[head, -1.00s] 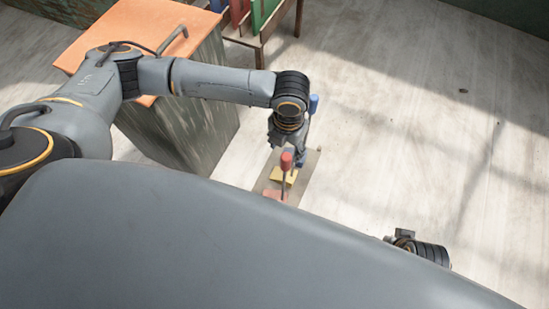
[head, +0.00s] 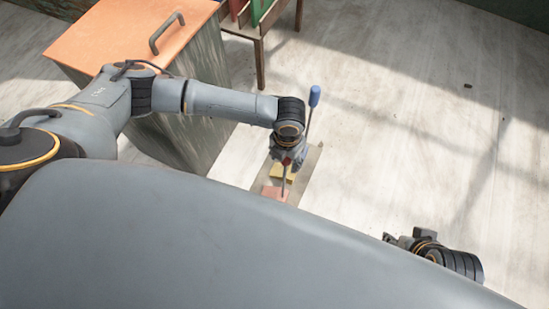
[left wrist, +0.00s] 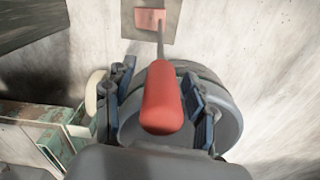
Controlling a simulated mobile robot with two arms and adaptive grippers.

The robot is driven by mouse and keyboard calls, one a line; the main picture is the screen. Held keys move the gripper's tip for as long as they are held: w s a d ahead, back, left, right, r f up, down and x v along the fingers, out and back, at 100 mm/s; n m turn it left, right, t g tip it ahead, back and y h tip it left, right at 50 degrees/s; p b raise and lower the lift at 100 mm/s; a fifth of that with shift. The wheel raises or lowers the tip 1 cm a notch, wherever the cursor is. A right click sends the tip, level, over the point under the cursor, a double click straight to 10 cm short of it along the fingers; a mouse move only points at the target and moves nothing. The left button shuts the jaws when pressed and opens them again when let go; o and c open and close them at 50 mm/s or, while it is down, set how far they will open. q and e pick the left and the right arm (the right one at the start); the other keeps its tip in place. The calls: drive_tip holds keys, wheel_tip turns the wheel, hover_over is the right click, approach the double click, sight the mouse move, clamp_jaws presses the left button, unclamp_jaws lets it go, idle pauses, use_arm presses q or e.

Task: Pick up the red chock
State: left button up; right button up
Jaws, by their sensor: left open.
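The red chock has a flat pinkish-red base (head: 274,192) with a thin rod rising to a red handle. The base lies on a grey-brown board on the floor. In the head view the handle is mostly hidden by my left gripper (head: 286,160). In the left wrist view the red handle (left wrist: 162,100) fills the space between the two fingers of my left gripper (left wrist: 160,78). The fingers are open on either side of it, and the base (left wrist: 150,18) shows at the top. My right gripper (head: 400,240) shows only partly, at the lower right.
A yellow block (head: 284,171) lies beside the red base. A blue handle (head: 314,95) on a rod stands just right of my left wrist. A cabinet with an orange top (head: 120,35) and a wooden rack (head: 258,35) stand behind. The floor to the right is largely clear.

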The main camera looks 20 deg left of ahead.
use_arm(q)
drive_tip(key=shift+r, duration=0.1)
drive_tip(key=c, duration=1.2)
drive_tip(key=shift+o, duration=0.2)
